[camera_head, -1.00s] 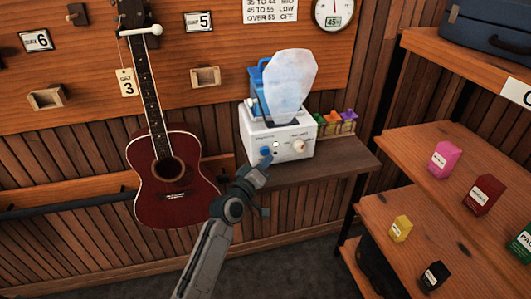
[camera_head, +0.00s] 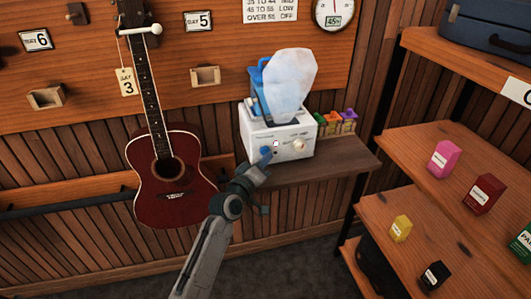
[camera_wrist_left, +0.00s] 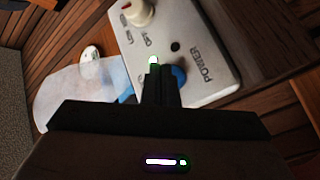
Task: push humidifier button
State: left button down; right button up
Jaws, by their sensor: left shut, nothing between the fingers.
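The humidifier (camera_head: 295,153) is a white box with a blue tank and a pale mist plume above it, standing on a brown shelf. Its front panel also shows in the left wrist view (camera_wrist_left: 212,62), with the word POWER, a dark round spot and a small lit spot (camera_wrist_left: 154,61). The blue power button (camera_wrist_left: 179,75) is partly hidden behind my fingers in the wrist view; in the head view it is at the panel's left (camera_head: 265,151). My left gripper (camera_head: 262,166) is shut and empty, its tips close to the button. I cannot tell whether they touch. My right gripper is not in view.
A cream dial knob (camera_head: 299,144) is on the panel's right. Small coloured packets (camera_head: 336,122) stand beside the humidifier. A red guitar (camera_head: 172,185) hangs at left. Wooden shelves (camera_head: 455,165) with small boxes stand at right.

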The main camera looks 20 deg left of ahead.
pick_arm(q)
jog(key=shift+w+a, duration=0.3)
jog(key=shift+w, duration=0.15)
dwell(0.8)
jog(key=shift+s+d, duration=0.55)
jog(key=shift+s, duration=0.3)
jog(key=shift+s+d+p, duration=0.15)
jog(key=shift+s+d, duration=0.4)
jog(key=shift+s, duration=0.25)
jog(key=shift+s+d+p, duration=0.2)
jog(key=shift+s+d, duration=0.35)
jog(key=shift+s, duration=0.3)
jog(key=shift+s+d+p, duration=0.15)
jog(key=shift+s+d, duration=0.4)
jog(key=shift+s, duration=0.25)
